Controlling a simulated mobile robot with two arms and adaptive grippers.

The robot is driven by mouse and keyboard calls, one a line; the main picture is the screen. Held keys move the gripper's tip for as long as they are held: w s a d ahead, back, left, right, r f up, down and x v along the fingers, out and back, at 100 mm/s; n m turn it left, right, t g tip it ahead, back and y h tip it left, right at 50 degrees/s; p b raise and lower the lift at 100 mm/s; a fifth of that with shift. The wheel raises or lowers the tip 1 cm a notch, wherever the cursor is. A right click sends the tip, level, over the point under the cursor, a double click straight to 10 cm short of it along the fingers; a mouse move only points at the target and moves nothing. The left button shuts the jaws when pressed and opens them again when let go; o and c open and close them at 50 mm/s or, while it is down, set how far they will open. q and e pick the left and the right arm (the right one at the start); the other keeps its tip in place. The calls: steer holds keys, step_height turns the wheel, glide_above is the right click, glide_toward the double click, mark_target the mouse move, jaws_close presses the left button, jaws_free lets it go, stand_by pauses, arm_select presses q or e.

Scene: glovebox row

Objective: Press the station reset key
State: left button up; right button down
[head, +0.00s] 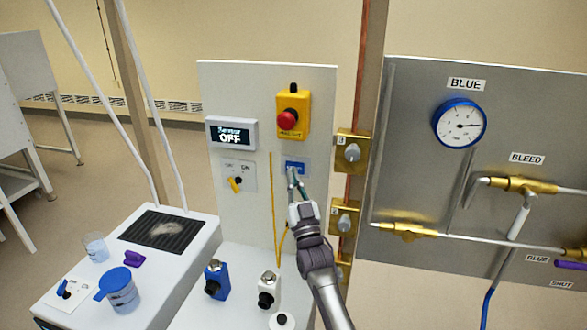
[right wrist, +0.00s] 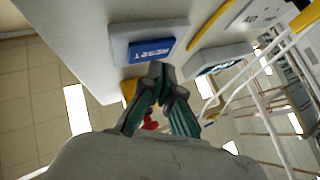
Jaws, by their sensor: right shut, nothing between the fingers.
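The blue reset key (head: 295,166) sits in a pale plate on the upright white panel (head: 225,85). It also shows in the right wrist view, where the key (right wrist: 152,50) reads RESET. My right gripper (head: 293,175) is shut and empty, with its fingertips just below the key in the head view. In the right wrist view the closed fingertips (right wrist: 160,72) are close to the key's edge. I cannot tell whether they touch it. My left gripper is not in view.
A red button on a yellow box (head: 292,112) is above the key. A display reading OFF (head: 231,134) and a yellow switch (head: 235,184) are to the left. Brass fittings (head: 351,153) stand close on the right.

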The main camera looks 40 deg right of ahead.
steer(key=s+a+p, duration=0.2)
steer(key=s+a, duration=0.1)
steer(key=shift+s+a, duration=0.1)
steer(key=shift+a, duration=0.1)
stand_by(1.1)
